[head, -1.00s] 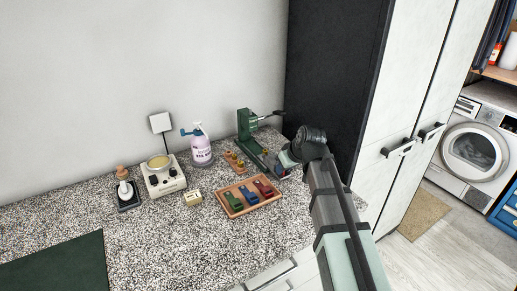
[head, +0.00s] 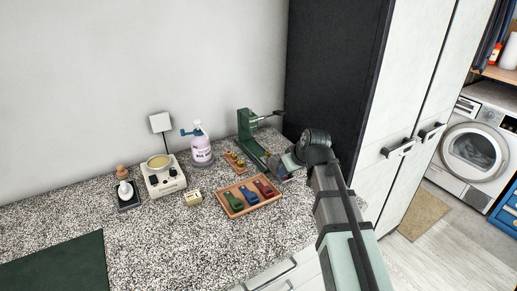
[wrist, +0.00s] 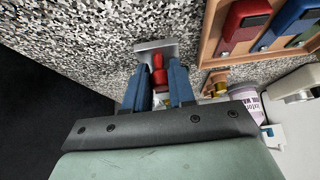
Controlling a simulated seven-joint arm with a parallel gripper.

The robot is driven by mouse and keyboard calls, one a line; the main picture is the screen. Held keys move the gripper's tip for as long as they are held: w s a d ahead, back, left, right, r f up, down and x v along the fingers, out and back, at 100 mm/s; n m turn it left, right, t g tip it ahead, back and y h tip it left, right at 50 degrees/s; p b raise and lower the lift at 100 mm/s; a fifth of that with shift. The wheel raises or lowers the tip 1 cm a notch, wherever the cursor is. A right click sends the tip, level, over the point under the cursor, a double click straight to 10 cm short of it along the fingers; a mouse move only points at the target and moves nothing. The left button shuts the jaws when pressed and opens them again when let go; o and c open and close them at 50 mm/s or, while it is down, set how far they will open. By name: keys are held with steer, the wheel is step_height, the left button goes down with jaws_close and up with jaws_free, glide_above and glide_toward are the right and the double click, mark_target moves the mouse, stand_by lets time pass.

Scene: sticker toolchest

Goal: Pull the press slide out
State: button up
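The green press (head: 246,127) stands at the back right of the speckled counter, against the dark cabinet side. Its slide runs from the press toward the front right, to the area under my gripper (head: 287,168). In the wrist view, my gripper (wrist: 158,72) has its two blue fingers close on either side of a red handle (wrist: 158,77). The gap between them is narrow and the handle appears to fill it. A grey end plate (wrist: 155,47) lies just beyond the fingertips. In the head view my wrist hides the handle.
A wooden tray (head: 222,207) with green, blue and red pieces lies left of my gripper. A small wooden holder (head: 231,165), a pump bottle (head: 201,152) and a white device (head: 163,180) stand farther left. The tall cabinet (head: 335,75) closes off the right.

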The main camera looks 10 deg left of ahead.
steer(key=o, duration=0.4)
steer(key=shift+c, duration=0.2)
steer(key=shift+r, duration=0.15)
steer(key=shift+r, duration=2.9)
